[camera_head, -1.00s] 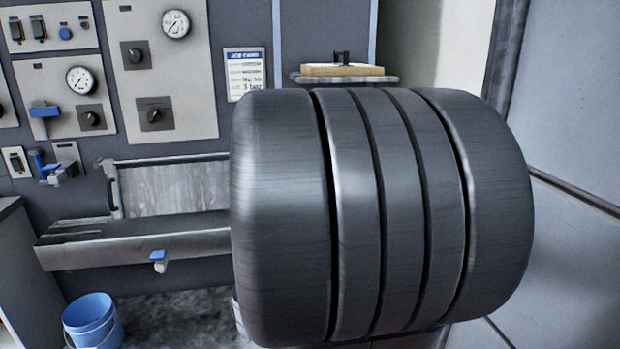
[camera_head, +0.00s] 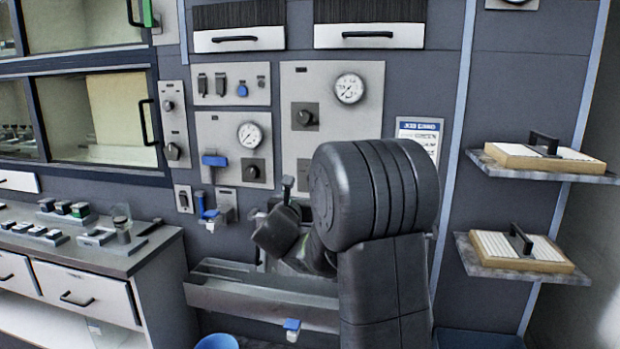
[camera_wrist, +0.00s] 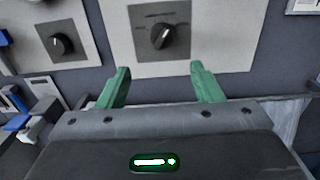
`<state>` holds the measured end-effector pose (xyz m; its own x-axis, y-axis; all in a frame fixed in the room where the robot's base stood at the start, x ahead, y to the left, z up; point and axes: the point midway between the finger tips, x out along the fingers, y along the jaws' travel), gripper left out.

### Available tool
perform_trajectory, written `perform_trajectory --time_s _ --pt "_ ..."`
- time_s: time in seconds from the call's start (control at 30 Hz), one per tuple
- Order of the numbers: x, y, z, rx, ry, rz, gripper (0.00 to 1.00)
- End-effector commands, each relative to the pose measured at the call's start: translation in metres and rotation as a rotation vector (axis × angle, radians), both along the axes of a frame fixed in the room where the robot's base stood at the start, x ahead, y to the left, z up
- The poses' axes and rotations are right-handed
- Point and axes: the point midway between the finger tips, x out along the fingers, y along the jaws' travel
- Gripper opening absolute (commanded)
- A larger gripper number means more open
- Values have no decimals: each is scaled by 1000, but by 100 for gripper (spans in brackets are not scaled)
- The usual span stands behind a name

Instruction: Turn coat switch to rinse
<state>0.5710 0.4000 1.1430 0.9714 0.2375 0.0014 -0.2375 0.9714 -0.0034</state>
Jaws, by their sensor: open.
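A dark rotary switch (camera_wrist: 163,36) with small markings around it is on a light grey panel in the wrist view. Its handle is slanted, and the markings are too small to read. A second rotary switch (camera_wrist: 62,45) is on the panel to its left. My gripper (camera_wrist: 160,72) is open and empty, its two green fingers apart just below the first switch in the picture, with no visible contact. In the head view, the tall panel (camera_head: 350,118) shows an upper switch (camera_head: 305,116) and a gauge; my arm hides its lower right part and most of my gripper.
Blue-handled valves (camera_head: 209,213) and a metal trough (camera_head: 240,298) are near my arm. A counter (camera_head: 130,262) with small items stands at left. Shelves (camera_head: 490,275) with boards are at right. A blue bucket (camera_head: 217,342) is low in front.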

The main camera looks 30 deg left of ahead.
Motion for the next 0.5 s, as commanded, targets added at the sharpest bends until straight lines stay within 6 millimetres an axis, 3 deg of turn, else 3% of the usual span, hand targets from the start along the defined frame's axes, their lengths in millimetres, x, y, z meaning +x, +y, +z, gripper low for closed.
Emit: perform_trajectory --time_s 0.5 --pt "99 21 1 3 2 -5 60"
